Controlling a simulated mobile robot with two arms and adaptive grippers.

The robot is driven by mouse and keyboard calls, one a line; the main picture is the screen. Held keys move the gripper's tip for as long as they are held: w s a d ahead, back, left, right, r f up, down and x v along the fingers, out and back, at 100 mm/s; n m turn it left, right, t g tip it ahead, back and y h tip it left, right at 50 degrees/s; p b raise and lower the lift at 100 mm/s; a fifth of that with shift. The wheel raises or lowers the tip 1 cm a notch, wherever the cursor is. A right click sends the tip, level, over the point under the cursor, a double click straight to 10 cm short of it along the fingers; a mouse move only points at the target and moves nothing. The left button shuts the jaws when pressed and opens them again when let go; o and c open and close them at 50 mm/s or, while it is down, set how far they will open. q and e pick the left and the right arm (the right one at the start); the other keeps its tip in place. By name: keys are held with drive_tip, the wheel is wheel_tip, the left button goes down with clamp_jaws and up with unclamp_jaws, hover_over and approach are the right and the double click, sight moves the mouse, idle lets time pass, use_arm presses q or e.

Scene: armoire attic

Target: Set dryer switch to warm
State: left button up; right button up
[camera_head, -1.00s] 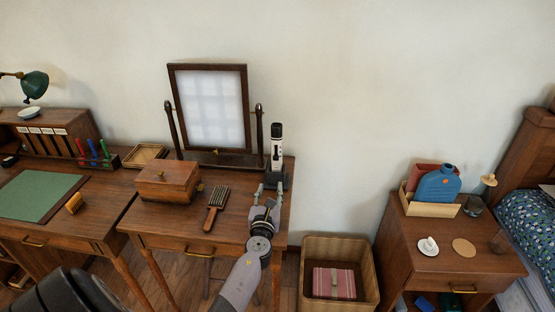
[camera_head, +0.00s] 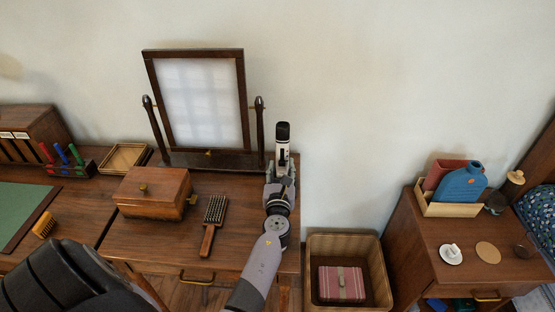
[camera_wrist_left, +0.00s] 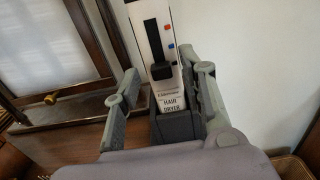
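The hair dryer (camera_head: 282,152) stands upright in a dark holder at the right end of the dressing table, white with a black top. In the left wrist view, its white face (camera_wrist_left: 140,35) has a long black slot with a black slider (camera_wrist_left: 162,72) at the slot's lower end. Small red and blue marks sit beside the slot. A "HAIR DRYER" label is below. My left gripper (camera_head: 280,178) is in front of the dryer; in the wrist view its fingers (camera_wrist_left: 166,82) are spread on either side of the dryer and holder. My right gripper is not seen.
A framed mirror (camera_head: 200,100) stands left of the dryer. A wooden box (camera_head: 153,190) and a hairbrush (camera_head: 213,220) lie on the dressing table (camera_head: 165,240). A wicker basket (camera_head: 345,240) is on the floor to the right, before a nightstand (camera_head: 430,275).

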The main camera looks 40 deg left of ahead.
use_arm(q)
drive_tip(key=shift+w+r, duration=0.15)
clamp_jaws()
idle(0.5)
idle(0.4)
